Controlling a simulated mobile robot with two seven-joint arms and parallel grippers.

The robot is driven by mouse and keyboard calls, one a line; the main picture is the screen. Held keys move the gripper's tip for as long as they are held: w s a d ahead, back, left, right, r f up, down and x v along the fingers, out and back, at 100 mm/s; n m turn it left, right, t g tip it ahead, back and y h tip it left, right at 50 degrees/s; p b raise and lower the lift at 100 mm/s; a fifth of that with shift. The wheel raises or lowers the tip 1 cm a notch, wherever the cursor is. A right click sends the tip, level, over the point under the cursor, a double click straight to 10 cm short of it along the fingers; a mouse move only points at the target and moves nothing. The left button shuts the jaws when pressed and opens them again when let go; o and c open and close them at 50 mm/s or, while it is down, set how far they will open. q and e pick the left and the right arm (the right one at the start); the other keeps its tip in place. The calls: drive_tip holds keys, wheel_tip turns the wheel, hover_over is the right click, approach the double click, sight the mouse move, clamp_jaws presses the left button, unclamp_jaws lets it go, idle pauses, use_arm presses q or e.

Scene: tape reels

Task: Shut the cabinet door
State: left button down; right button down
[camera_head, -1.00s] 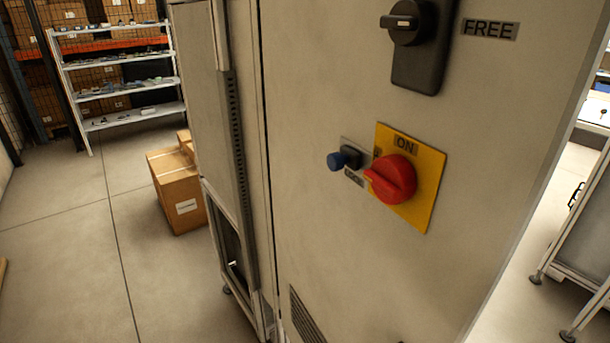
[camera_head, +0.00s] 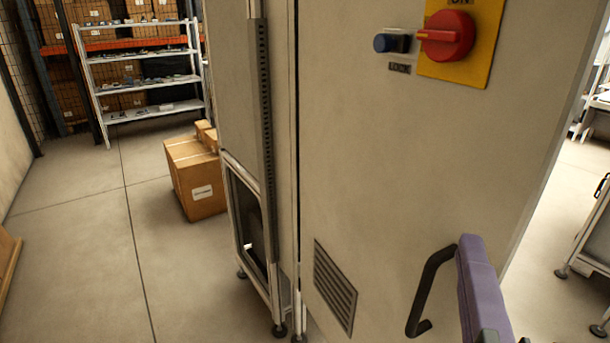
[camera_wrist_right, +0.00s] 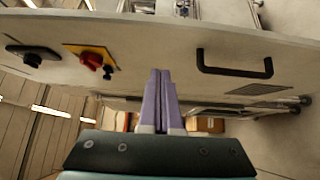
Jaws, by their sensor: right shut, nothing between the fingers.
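The cabinet door (camera_head: 390,190) is a large beige panel in the head view, with a black handle (camera_head: 428,290) low on it. The door also shows across the top of the right wrist view (camera_wrist_right: 150,35), with the handle (camera_wrist_right: 235,70) right of the fingers. My right gripper (camera_head: 468,243) has purple fingers and is at the lower right, close beside the handle, apart from it in the wrist view. Its fingers (camera_wrist_right: 160,73) are together and empty, pointing at the door. I cannot tell how far the door stands open. My left gripper is not in view.
Cardboard boxes (camera_head: 197,180) and a shelf (camera_head: 145,85) are behind. Open floor (camera_head: 80,260) lies left.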

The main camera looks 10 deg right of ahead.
sight(488, 206)
drive_tip(key=w+d, duration=0.1)
drive_tip(key=d, duration=0.1)
drive_tip(key=w+d+p, duration=0.1)
drive_tip(key=w+d, duration=0.1)
drive_tip(key=shift+w+d+r, duration=0.1)
drive_tip(key=shift+d, duration=0.05)
drive_tip(key=shift+w+d+p, duration=0.1)
drive_tip(key=shift+d+p, duration=0.2)
drive_tip(key=shift+d, duration=0.15)
